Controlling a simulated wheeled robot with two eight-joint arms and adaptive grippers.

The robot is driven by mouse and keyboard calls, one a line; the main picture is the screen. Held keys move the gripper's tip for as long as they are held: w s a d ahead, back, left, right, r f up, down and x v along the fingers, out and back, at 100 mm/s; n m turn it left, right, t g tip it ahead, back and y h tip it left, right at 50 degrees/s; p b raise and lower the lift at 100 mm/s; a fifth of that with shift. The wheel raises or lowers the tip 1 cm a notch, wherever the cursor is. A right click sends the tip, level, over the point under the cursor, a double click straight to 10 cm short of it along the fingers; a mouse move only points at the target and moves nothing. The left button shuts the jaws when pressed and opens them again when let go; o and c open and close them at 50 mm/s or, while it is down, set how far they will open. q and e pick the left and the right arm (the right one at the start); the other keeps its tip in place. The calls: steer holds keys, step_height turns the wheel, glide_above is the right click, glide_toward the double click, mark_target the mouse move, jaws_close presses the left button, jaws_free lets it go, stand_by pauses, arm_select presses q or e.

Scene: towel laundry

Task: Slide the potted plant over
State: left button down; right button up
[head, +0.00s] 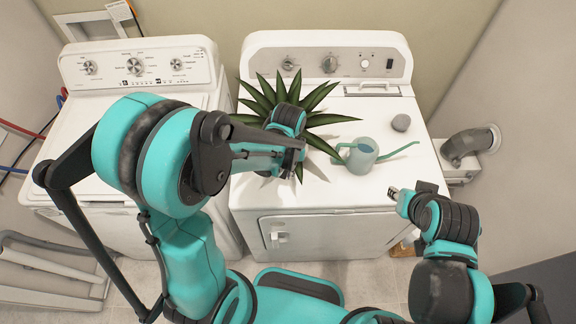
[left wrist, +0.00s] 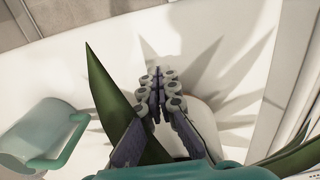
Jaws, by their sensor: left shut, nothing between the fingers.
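The potted plant (head: 262,98) has long, pointed green leaves and stands on the right-hand white machine. My left arm covers much of it in the head view, and its pot cannot be made out there. My left gripper (head: 296,160) is shut and empty, low among the front leaves. In the left wrist view the shut fingers (left wrist: 157,78) point at the white machine top, with a green leaf (left wrist: 108,92) just left of them. A pale curved edge right of the fingers may be the pot. My right gripper (head: 397,192) is off the machine's front right; its fingers are too small to read.
A teal watering can (head: 360,157) stands right of the plant and also shows in the left wrist view (left wrist: 40,128). A grey stone (head: 401,122) lies behind it. The right-hand machine (head: 330,196) has some clear top near its front edge. Another white machine (head: 85,112) stands left.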

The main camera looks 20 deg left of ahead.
arm_select(q)
step_height(320, 180, down, 4)
steer(key=shift+w+f+b, duration=0.1)
steer(key=shift+b, duration=0.4)
steer(key=w, duration=0.1)
steer(key=w+a, duration=0.1)
steer(key=shift+w+f, duration=0.25)
steer(key=shift+w, duration=0.1)
steer(key=shift+w+a, duration=0.1)
steer(key=shift+w, duration=0.4)
steer(key=w+a, duration=0.2)
steer(key=w, duration=0.4)
steer(key=w+a+b, duration=0.1)
steer(key=w, duration=0.5)
steer(key=w+a+b, duration=0.1)
steer(key=w+a, duration=0.1)
steer(key=w, duration=0.5)
steer(key=shift+w+a, duration=0.1)
steer(key=shift+a, duration=0.25)
